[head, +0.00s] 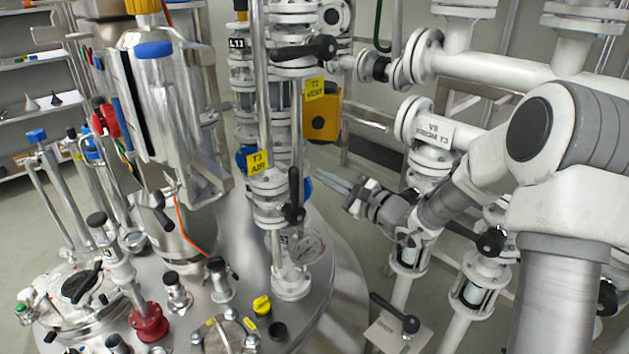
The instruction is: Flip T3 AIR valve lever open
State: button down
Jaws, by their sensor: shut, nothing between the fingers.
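The yellow T3 AIR tag (258,161) hangs on a white flanged pipe stack in the middle of the head view. Just below and right of it is a black valve lever (294,196), standing roughly upright along the pipe, its grip end up. My gripper (328,183) is to the right of this lever, its fingers pointing left towards it. The fingers are shut and empty. A small gap seems to show between the fingertips and the lever, but I cannot tell the depth.
A pressure gauge (306,248) sits below the lever on the same stack. Another black lever (304,50) and the yellow T2 tag (315,89) are higher up. White piping with a V8 FROM T3 label (433,132) stands behind my arm. The steel vessel lid (335,290) lies below.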

jog(key=p+v, duration=0.2)
jog(key=v, duration=0.8)
jog(key=shift+d, duration=0.2)
jog(key=shift+w+r, duration=0.1)
